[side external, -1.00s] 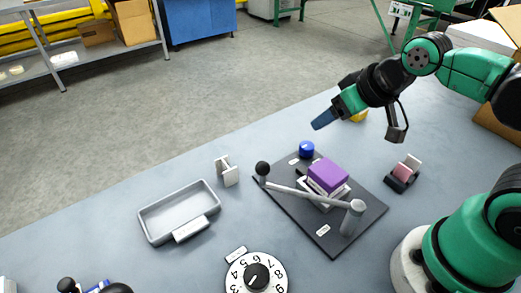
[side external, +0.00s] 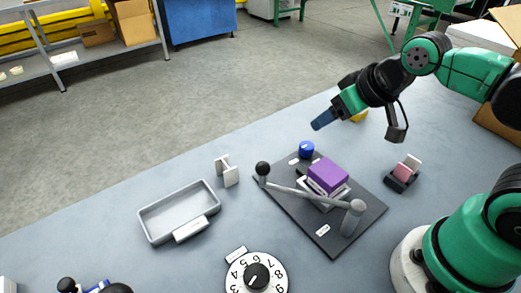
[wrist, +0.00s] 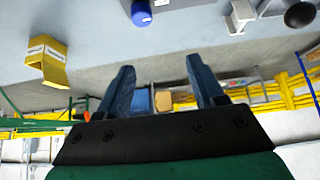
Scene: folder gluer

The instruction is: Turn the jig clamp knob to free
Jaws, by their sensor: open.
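The jig clamp knob (side external: 306,149) is a blue round knob at the back corner of the dark jig plate (side external: 322,240). It shows at the top of the wrist view (wrist: 142,13) with a white mark beside it. A purple block (side external: 327,174) sits on a light block on the plate, with a grey lever bar (side external: 298,193) crossing in front of it. My gripper (side external: 322,120) is above and behind the knob, apart from it. In the wrist view my gripper's two blue fingers (wrist: 160,75) are spread with nothing between them.
A grey tray (side external: 152,234) and a pale bracket (side external: 228,172) stand left of the plate. A numbered dial (side external: 257,276) is at the front. A pink-and-white block in a dark holder (side external: 402,178) is right. A yellow object (wrist: 48,62) stands near the table's far edge.

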